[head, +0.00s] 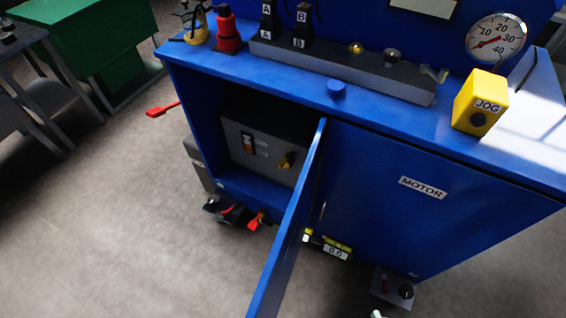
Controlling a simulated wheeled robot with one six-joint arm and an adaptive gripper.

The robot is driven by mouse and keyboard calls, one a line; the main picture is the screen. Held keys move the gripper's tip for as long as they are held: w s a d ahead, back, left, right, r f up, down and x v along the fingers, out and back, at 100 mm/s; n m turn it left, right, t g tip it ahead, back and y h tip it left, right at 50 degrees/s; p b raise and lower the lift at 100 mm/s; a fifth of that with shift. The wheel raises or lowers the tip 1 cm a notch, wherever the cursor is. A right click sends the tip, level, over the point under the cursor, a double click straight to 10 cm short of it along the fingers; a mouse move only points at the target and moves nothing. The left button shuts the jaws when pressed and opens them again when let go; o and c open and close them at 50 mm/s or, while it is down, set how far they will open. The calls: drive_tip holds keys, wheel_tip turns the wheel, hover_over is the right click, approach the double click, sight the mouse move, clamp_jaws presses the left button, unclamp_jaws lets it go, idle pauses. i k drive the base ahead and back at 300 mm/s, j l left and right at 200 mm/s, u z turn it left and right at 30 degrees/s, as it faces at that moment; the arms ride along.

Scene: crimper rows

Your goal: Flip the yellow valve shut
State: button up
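No part is clearly marked as the yellow valve. A small yellow handle (286,161) sits on the front of a grey box (262,150) inside the open left bay of the blue cabinet; I cannot tell whether it is a valve or a switch, or which way it is set. A yellow-bodied fitting (196,34) stands at the cabinet top's left end, and its details are too small to tell. My gripper is not in view.
The blue door (290,235) stands open, jutting forward. The MOTOR panel (423,188) is at right. A yellow JOG box (480,102), red bottle-like item (227,30) and dial gauge (496,38) are up top. Red levers (257,221) show low down.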

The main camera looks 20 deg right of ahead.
sight(288, 157)
drive_tip(key=u, duration=3.7)
drive_tip(key=i, duration=0.15)
drive_tip(key=i+l+z, duration=0.15)
drive_tip(key=z, duration=0.3)
drive_tip(key=i+z, duration=0.25)
drive_tip(key=z, duration=0.15)
drive_tip(key=i+z, duration=0.25)
drive_tip(key=z, duration=0.2)
drive_tip(key=i+j+z, duration=0.1)
drive_tip(key=z, duration=0.3)
drive_tip(key=i+l+z, duration=0.15)
drive_tip(key=i+z, duration=0.6)
drive_tip(key=i, duration=0.25)
drive_tip(key=i+j+z, duration=0.2)
drive_tip(key=i+z, duration=0.4)
drive_tip(key=z, duration=1.3)
